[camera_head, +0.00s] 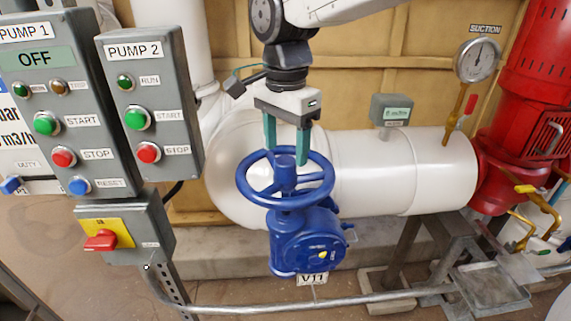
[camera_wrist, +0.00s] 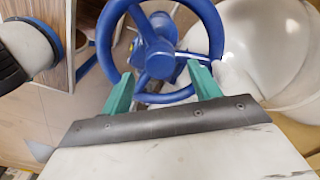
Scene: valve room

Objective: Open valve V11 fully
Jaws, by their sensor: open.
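Valve V11 is a blue gearbox body (camera_head: 308,241) with a blue handwheel (camera_head: 309,197) on top, and its V11 label (camera_head: 312,280) is below. My gripper (camera_head: 287,155) points down over the wheel with its two teal fingers apart and nothing between them. In the head view the fingertips appear at the far part of the rim, close to the hub stem. In the wrist view the fingertips (camera_wrist: 165,88) stand on either side of the near part of the handwheel (camera_wrist: 217,35). I cannot tell whether they touch the rim.
Grey PUMP 1 (camera_head: 70,105) and PUMP 2 (camera_head: 148,75) control boxes stand at the left, above a red-and-yellow switch box (camera_head: 122,235). A white pipe (camera_head: 375,170) runs behind the valve. A suction gauge (camera_head: 478,60) and red pump (camera_head: 520,110) are at the right. A metal rail (camera_head: 330,300) crosses in front.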

